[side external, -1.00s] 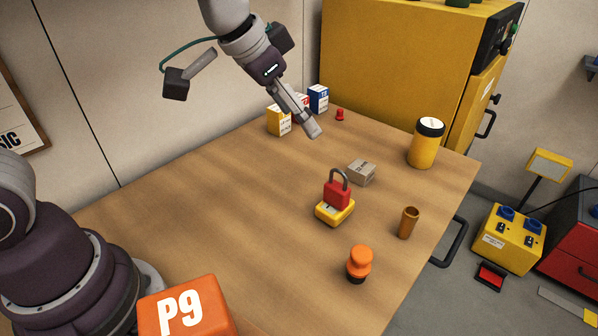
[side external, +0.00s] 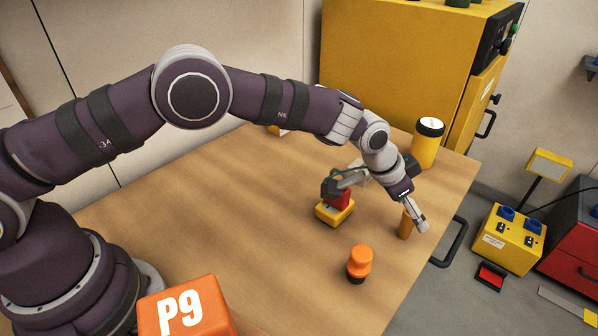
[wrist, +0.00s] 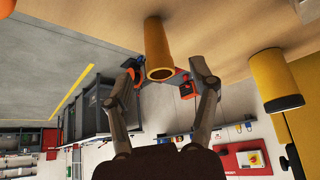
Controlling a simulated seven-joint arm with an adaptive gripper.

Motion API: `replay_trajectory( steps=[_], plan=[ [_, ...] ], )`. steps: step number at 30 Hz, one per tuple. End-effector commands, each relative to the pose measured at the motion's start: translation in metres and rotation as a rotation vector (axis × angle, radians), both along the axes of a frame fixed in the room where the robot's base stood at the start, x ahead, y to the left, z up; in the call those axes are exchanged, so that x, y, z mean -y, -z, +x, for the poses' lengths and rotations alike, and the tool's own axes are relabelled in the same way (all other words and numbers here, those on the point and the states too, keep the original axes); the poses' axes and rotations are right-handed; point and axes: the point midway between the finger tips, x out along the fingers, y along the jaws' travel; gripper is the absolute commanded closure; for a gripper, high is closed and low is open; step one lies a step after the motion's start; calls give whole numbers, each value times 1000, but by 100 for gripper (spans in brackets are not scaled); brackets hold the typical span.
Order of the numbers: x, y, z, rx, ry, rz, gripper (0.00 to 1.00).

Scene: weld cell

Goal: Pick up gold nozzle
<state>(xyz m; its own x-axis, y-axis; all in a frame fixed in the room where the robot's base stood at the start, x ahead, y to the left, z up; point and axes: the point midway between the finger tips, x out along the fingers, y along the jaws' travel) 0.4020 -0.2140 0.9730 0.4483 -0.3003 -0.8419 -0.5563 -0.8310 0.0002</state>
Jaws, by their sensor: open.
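The gold nozzle (side external: 404,227) is a tapered, gold-brown tube standing upright near the right edge of the table. My gripper (side external: 420,228) is at the nozzle in the side view, with its fingers partly covering it. In the wrist view the nozzle (wrist: 156,45) shows its open rim between the two spread fingers. My gripper (wrist: 163,68) is open, with visible space between each finger and the nozzle. I cannot tell whether either finger touches it.
A red padlock (side external: 340,197) sits on a yellow block (side external: 333,215), left of my gripper. An orange knob-shaped object (side external: 359,262) stands at the front. A yellow canister (side external: 424,150) stands behind; it also shows at right in the wrist view (wrist: 266,75). The table (side external: 230,240) is clear at left.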

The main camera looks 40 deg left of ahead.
Motion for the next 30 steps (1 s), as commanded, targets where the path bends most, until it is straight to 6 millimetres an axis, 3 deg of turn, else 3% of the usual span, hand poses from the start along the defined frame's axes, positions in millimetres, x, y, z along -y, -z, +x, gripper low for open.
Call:
replay_trajectory(
  steps=[4,12,26,30],
  plan=[
    [3,12,6,0,-1,1,40],
    [4,13,7,2,0,1,40],
    [4,13,7,2,0,1,99],
    [4,13,7,2,0,1,100]
  ],
)
